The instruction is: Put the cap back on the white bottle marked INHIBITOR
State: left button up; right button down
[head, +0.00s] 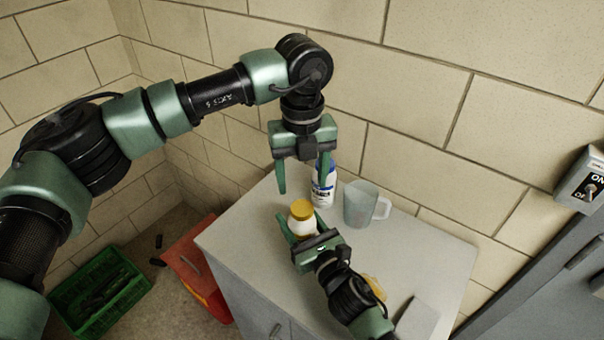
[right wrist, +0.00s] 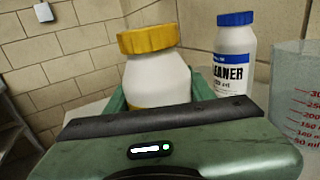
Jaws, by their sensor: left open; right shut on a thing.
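A white bottle (head: 301,228) with a yellow cap (head: 302,209) on top stands at the left of the grey cabinet top. In the right wrist view the bottle (right wrist: 158,82) shows a yellow band low on its front; no marking can be read. The cap (right wrist: 148,39) sits over its mouth; I cannot tell whether it is screwed tight. My right gripper (head: 303,236) is shut on the bottle's body, which hides the lower part. My left gripper (head: 302,184) is open and empty, pointing down above and behind the capped bottle, with a finger in front of the cleaner bottle.
A white cleaner bottle (right wrist: 235,62) with a blue cap stands behind, beside a clear measuring jug (head: 359,205). A yellow item (head: 375,287) is partly hidden by my right arm. A flat grey item (head: 417,318) lies at front right. A green crate (head: 100,294) and red box (head: 190,262) are on the floor.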

aim_at(302, 207)
pick_arm(q)
jog(key=n, duration=0.6)
jog(key=shift+r+n, duration=0.2)
jog(key=shift+n, duration=0.2)
jog(key=n, duration=0.6)
jog(key=shift+r, duration=0.15)
jog(key=shift+f, duration=4.05)
